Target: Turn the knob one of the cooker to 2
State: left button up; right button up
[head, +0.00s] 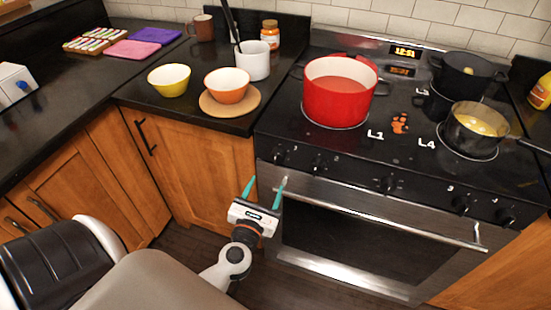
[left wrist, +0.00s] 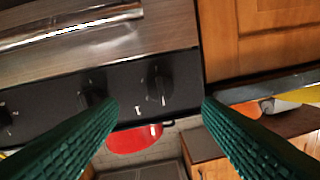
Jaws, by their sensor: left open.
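The cooker (head: 370,205) has a row of black knobs along its dark front panel. Knob one (head: 278,154) is the leftmost; in the left wrist view, which shows the scene upside down, it (left wrist: 158,84) appears between the fingers with a white mark beside it. Its exact setting is too small to read. A second knob (head: 318,161) sits just to its right. My left gripper (head: 265,187) is open and empty, in front of and below knob one, with its green fingers apart and no visible contact. My right gripper is not in view.
The oven handle (head: 380,212) sticks out below the knobs, close to my left gripper. A red pot (head: 338,92) and a saucepan (head: 478,130) stand on the cooktop. Bowls (head: 227,85) sit on the counter at left. The floor before the cabinets is clear.

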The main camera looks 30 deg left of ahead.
aim_at(276, 162)
pick_arm(q)
jog(key=p+x, duration=0.1)
jog(key=x, duration=0.8)
jog(key=shift+w+a, duration=0.1)
jog(key=shift+w, duration=0.05)
jog(key=shift+c, duration=0.6)
jog(key=c, duration=0.9)
